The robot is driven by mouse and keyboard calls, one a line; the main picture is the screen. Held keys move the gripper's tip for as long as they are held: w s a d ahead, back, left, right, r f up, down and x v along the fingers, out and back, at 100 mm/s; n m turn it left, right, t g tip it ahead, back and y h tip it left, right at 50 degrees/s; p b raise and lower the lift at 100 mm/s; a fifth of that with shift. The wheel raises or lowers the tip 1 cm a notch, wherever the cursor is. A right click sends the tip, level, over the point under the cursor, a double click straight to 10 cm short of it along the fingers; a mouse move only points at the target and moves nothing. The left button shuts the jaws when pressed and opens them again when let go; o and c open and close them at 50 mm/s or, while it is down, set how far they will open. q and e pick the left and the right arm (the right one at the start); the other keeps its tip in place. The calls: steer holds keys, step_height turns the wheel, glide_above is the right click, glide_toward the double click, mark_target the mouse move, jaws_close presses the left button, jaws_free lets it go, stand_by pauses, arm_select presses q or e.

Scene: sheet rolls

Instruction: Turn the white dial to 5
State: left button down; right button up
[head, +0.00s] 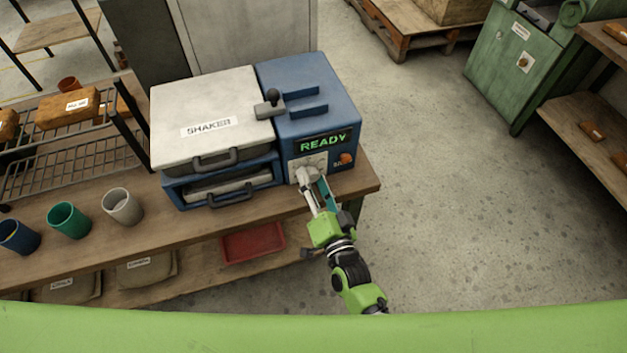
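The blue and light-grey shaker (310,85) stands on the wooden bench, with a lit green READY display (323,143) on its front. Below the display is a pale panel with the white dial (304,173), small and partly covered by my gripper. The dial's numbers and pointer are too small to read. My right gripper (313,180) reaches up from below, its fingertips at the dial. Whether the fingers are closed on the dial or only beside it cannot be told. My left gripper is not in view.
An orange knob (346,159) sits close right of the dial. Blue, green and grey cups (122,207) stand on the bench (180,226) at left, before a wire rack. A red tray (252,243) lies on the lower shelf.

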steer(key=v, duration=1.2)
stand_by(0.3)
